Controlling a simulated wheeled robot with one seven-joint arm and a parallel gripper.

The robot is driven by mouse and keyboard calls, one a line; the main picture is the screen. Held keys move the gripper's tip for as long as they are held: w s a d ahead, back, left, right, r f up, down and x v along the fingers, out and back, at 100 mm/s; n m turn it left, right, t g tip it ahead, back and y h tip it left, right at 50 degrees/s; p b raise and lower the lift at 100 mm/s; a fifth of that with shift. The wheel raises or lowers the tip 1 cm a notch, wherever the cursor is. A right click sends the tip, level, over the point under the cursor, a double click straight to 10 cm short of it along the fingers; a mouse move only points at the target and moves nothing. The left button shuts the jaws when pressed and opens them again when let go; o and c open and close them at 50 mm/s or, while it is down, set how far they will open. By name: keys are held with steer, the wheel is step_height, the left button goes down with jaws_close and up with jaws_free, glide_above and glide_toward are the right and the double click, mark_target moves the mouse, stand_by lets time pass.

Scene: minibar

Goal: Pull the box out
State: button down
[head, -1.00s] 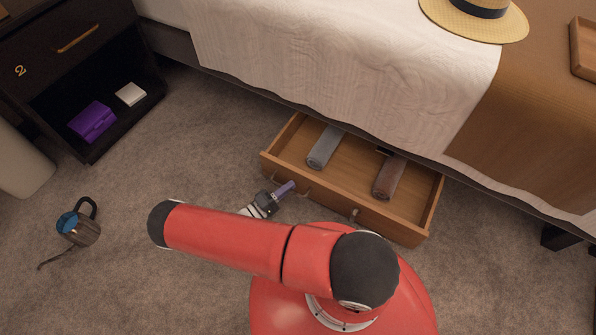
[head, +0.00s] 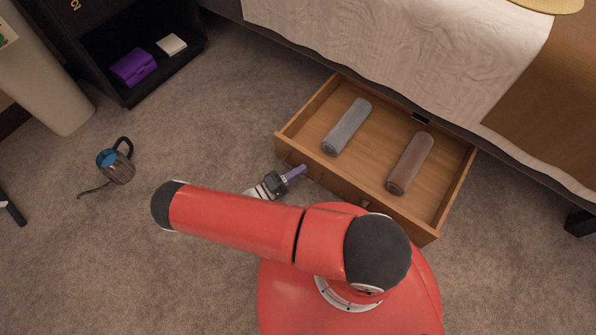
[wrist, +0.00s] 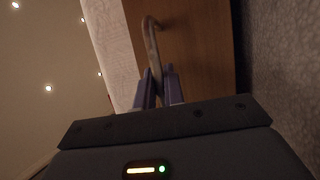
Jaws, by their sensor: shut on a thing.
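The box is a wooden drawer-like box (head: 292,151) standing out from under the bed in the head view. It holds a grey rolled item (head: 347,127) and a brown rolled item (head: 410,163). My gripper (head: 301,170) is at the left part of its front face. In the wrist view my gripper (wrist: 160,88) is shut on a curved metal handle (wrist: 151,45) on the wooden front (wrist: 195,45). The fingers hide the handle's lower part.
The bed with a white cover (head: 400,45) stands above the box. A dark nightstand (head: 120,45) is at upper left, with a purple box (head: 134,67) inside. Carpet between kettle and box is clear.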

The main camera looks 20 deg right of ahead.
steer(key=c, duration=1.5)
jaws_free()
steer(key=v, duration=0.7)
steer(key=shift+a, duration=0.4)
